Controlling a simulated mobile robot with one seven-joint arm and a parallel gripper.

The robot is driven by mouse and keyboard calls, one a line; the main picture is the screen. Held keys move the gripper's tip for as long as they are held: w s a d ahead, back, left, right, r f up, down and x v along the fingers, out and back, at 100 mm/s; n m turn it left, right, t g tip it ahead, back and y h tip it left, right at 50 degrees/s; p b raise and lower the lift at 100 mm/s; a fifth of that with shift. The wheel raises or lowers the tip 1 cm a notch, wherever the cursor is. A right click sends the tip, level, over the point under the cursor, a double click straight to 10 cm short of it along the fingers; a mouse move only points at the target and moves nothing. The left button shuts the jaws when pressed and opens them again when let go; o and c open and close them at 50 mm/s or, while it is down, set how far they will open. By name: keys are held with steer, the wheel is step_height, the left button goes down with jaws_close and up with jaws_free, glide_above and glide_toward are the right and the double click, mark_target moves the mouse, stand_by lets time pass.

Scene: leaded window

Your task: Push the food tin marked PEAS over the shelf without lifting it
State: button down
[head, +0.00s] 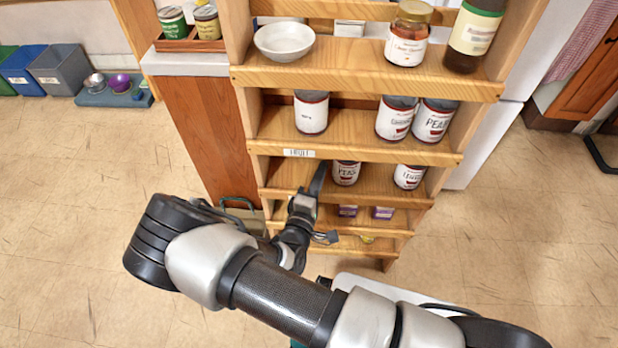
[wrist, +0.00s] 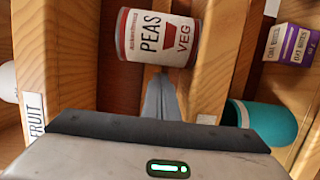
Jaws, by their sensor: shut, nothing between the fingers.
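The PEAS tin (head: 346,173), white label with dark red bands, stands on the wooden shelf (head: 290,176) just below the FRUIT label (head: 299,153). In the wrist view, which is turned sideways, the tin (wrist: 157,38) shows its PEAS VEG label. My gripper (head: 318,180) is shut and empty, reaching into this shelf on the tin's left side. In the wrist view the closed fingers (wrist: 161,98) end right at the tin's edge; I cannot tell whether they touch it. The tin's top is partly hidden by the shelf edge above in the head view.
Another tin (head: 409,177) stands on the same shelf to the right, with bare shelf between. Several tins, including PEARS (head: 434,121), stand one shelf up. Purple boxes (head: 382,212) sit on the shelf below. A teal container (wrist: 268,122) shows in the wrist view.

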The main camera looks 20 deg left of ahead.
mark_target(353, 177)
steer(key=shift+d, duration=0.4)
steer(key=d+p, duration=0.1)
steer(key=d, duration=0.1)
steer(key=w+d+p, duration=0.1)
steer(key=d+p, duration=0.1)
steer(key=d, duration=0.1)
steer(key=w+d+p, duration=0.1)
steer(key=d, duration=0.2)
steer(key=shift+d+r+p, duration=0.1)
steer(key=shift+r+p, duration=0.05)
steer(key=shift+p, duration=0.25)
steer(key=shift+w+d, duration=0.1)
steer(key=shift+d, duration=0.2)
steer(key=shift+f, duration=0.2)
steer(key=shift+a, duration=0.15)
steer(key=shift+a, duration=0.4)
steer(key=a, duration=0.2)
steer(key=shift+s+a+b, duration=0.3)
steer(key=shift+s+a, duration=0.1)
steer(key=s+p, duration=0.1)
steer(key=s, duration=0.9)
